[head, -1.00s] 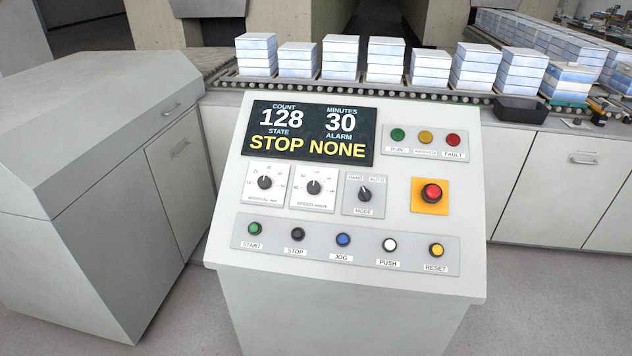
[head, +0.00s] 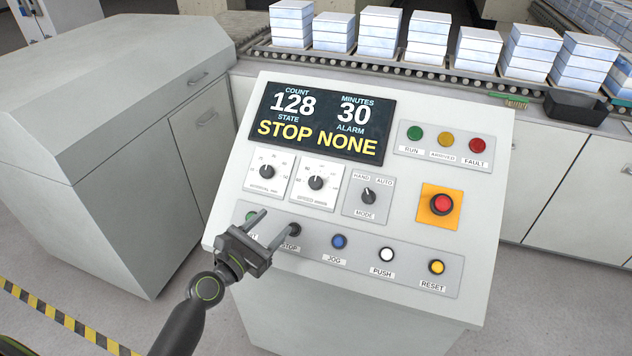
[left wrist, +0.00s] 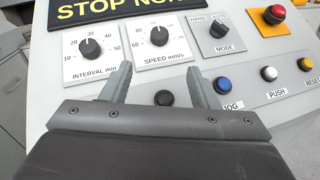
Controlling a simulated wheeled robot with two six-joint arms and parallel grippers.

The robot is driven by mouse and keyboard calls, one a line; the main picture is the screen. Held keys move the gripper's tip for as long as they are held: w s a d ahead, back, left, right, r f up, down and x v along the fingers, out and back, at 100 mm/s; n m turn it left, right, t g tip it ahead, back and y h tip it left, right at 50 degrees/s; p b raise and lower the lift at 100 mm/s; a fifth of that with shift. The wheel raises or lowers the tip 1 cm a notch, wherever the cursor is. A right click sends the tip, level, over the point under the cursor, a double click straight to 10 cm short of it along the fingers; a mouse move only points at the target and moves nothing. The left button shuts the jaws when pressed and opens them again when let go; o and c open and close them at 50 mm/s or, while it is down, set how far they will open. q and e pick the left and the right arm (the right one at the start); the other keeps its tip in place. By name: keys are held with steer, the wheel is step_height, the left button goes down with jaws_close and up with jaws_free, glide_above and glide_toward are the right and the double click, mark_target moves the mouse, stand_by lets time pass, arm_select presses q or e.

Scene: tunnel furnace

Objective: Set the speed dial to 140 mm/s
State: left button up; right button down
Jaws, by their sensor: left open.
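The speed dial (head: 316,183) is a black knob on a white scaled plate on the sloped panel, right of the interval dial (head: 266,171). It also shows in the left wrist view (left wrist: 159,36), labelled SPEED mm/s, with its pointer roughly upward; I cannot read its exact setting. My left gripper (head: 272,224) is open and empty in front of the panel's lower left, below the dials. Its fingers cover part of the START button area in the head view. In the left wrist view the speed dial lies beyond and between the fingertips (left wrist: 159,78). My right gripper is not in view.
The display (head: 322,122) reads count 128, minutes 30, state STOP, alarm NONE. The mode switch (head: 368,196) and red emergency button (head: 441,204) are right of the dial. Below runs a button row with STOP (head: 294,229) and JOG (head: 339,241). Stacked boxes stand on rollers behind.

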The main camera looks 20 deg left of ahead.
mark_target(313, 184)
arm_select(q)
steer(key=x, duration=1.7)
steer(key=shift+f+b, duration=0.1)
steer(key=shift+b, duration=0.2)
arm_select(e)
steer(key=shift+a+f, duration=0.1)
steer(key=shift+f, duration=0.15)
arm_select(q)
steer(key=shift+s, duration=0.1)
steer(key=shift+c, duration=0.4)
